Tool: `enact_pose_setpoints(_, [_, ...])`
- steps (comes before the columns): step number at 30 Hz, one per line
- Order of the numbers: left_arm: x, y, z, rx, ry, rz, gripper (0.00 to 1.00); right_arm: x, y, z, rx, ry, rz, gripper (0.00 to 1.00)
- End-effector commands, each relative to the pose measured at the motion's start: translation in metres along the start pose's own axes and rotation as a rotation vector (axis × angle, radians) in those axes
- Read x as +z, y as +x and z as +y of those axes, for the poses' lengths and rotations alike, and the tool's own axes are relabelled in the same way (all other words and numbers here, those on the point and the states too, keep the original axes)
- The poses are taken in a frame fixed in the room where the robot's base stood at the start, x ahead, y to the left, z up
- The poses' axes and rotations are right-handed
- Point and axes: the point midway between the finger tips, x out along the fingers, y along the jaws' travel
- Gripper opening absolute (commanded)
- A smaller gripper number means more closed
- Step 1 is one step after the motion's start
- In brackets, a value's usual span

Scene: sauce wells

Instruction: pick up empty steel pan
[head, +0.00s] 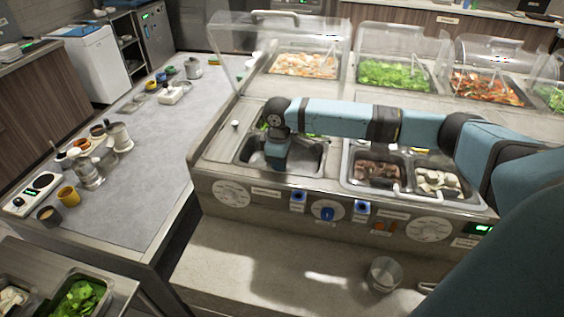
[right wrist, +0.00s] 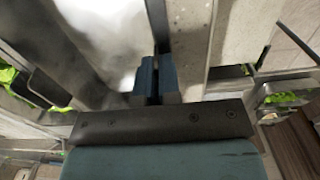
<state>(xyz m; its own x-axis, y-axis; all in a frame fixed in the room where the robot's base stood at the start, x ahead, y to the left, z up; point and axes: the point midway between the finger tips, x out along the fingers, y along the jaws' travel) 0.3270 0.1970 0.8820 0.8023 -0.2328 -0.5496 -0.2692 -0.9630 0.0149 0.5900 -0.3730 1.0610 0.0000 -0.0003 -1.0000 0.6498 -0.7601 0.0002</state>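The empty steel pan (head: 312,160) sits in the left front well of the serving counter, with a bare, shiny inside. My right gripper (head: 277,165) points down at the front left part of this pan, and its arm crosses the counter from the right. In the right wrist view, the two blue fingers (right wrist: 156,82) are close together with a thin dark rim between them. The bright inside of the steel pan (right wrist: 105,45) lies left of that rim. The fingers look shut on the pan's edge. The fingertips themselves are hidden. My left gripper is out of view.
A pan of brown pieces (head: 380,172) and a pan of pale pieces (head: 438,182) stand to the right. Food pans under clear guards line the back. A clear cup (head: 383,275) stands on the front ledge. The grey side counter (head: 150,190) has much free room.

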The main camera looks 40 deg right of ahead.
Motion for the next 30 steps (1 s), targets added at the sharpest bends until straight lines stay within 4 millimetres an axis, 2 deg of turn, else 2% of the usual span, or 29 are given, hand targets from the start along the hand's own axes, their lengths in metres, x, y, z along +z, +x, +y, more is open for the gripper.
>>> enact_pose_setpoints(22, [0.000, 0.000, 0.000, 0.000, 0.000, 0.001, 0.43, 0.000, -0.004, 0.001, 0.001, 0.001, 0.002, 0.00])
enact_pose_setpoints(26, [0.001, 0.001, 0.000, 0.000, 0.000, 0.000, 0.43, -0.001, -0.013, 0.001, 0.002, 0.001, 0.003, 0.00])
enact_pose_setpoints(30, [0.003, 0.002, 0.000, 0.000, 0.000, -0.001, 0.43, -0.001, -0.033, 0.001, 0.003, 0.000, 0.004, 0.00])
